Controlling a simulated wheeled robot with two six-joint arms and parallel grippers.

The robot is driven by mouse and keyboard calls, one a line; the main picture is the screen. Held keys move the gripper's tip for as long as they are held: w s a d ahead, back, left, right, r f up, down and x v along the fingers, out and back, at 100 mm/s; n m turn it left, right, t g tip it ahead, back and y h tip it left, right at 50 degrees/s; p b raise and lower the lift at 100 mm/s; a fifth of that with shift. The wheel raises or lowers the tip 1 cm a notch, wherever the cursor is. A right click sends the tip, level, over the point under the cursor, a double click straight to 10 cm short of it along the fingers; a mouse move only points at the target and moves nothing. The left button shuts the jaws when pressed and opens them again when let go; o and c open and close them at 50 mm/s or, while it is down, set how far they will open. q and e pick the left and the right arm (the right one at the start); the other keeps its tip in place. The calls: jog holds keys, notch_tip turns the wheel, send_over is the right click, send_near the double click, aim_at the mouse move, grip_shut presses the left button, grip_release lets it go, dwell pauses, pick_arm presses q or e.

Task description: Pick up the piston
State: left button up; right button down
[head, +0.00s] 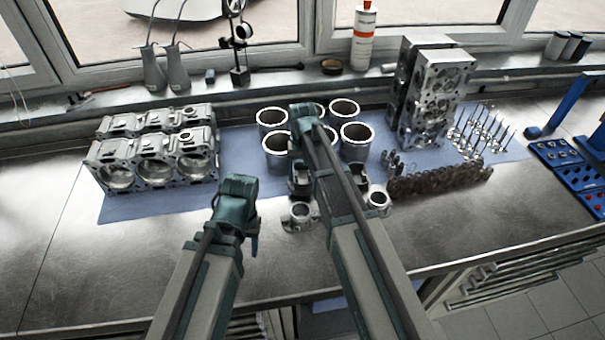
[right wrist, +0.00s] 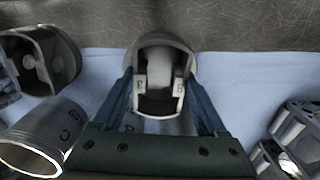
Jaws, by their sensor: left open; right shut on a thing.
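In the right wrist view my right gripper (right wrist: 160,85) is shut on a grey piston (right wrist: 165,45), one finger on each side. The piston's hollow, open side with its inner bosses faces the camera. Blue mat and bare metal bench show around it. In the head view my right arm reaches over the middle of the bench and hides the right fingertips and most of the held piston. My left gripper (head: 238,212) is open and empty above the bench, left of the right arm, in front of the mat.
Another piston (right wrist: 52,58) and a cylinder liner (right wrist: 38,140) lie close on the left in the wrist view. In the head view, several liners (head: 357,142) stand behind. An engine block (head: 150,160) is left; cylinder heads (head: 437,95) and a camshaft-like row (head: 440,180) are right.

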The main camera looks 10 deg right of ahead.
aim_at(302, 180)
notch_tip(302, 180, up, 7)
jog(key=p, duration=0.6)
jog(key=shift+r, duration=0.2)
